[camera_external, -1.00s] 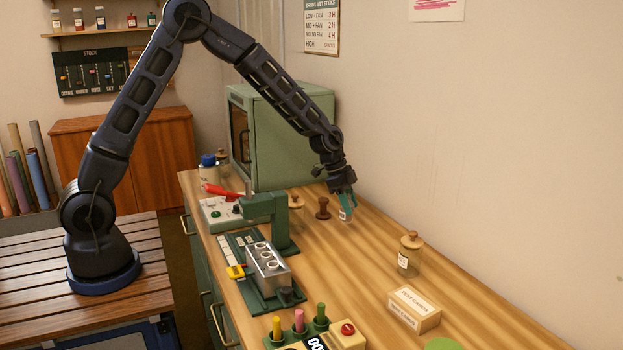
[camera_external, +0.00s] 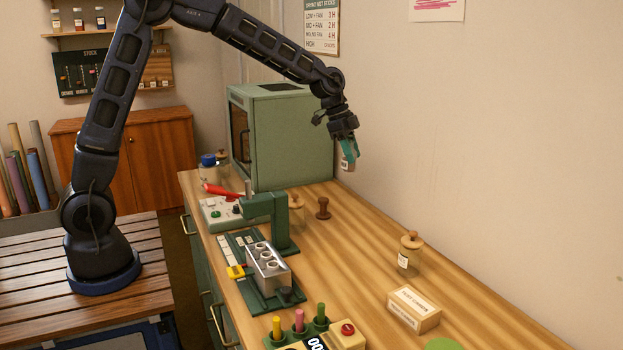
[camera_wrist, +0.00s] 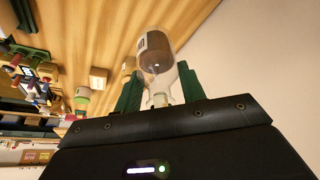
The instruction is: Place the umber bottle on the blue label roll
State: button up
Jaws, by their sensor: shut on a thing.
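My gripper (camera_external: 347,150) is raised above the far part of the bench, near the wall. It is shut on a small clear bottle with dark brown contents, the umber bottle (camera_wrist: 157,57); its green fingers (camera_wrist: 160,92) sit on either side of the bottle's neck end. In the external view the bottle (camera_external: 347,166) is small and partly hidden by the fingers, clear of the bench. I cannot make out a blue label roll for certain in either view; a pale container with a blue top (camera_external: 208,161) stands at the bench's far left.
A green cabinet (camera_external: 285,135) stands beside my gripper. A green press (camera_external: 272,218), metal block (camera_external: 266,268) and dark brown stamp (camera_external: 323,209) are on the bench. A corked jar (camera_external: 409,254) and labelled box (camera_external: 413,309) stand to the right. Bench between stamp and jar is clear.

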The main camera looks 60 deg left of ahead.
notch_tip(320, 180, up, 19)
jog(key=s+a+n+t+y, duration=0.1)
jog(key=s+a+n, duration=0.15)
jog(key=a, duration=0.75)
jog(key=s+a+n+y, duration=0.1)
jog(key=s+a+n, duration=0.15)
jog(key=a, duration=0.75)
jog(key=n+y, duration=0.4)
jog(key=n, duration=0.8)
send_over(210, 156)
notch_tip(210, 156, down, 20)
jog(key=shift+a+f, duration=0.15)
jog(key=shift+f, duration=2.25)
jog(key=shift+f, duration=0.15)
jog(key=o, duration=1)
jog(key=shift+o, duration=0.2)
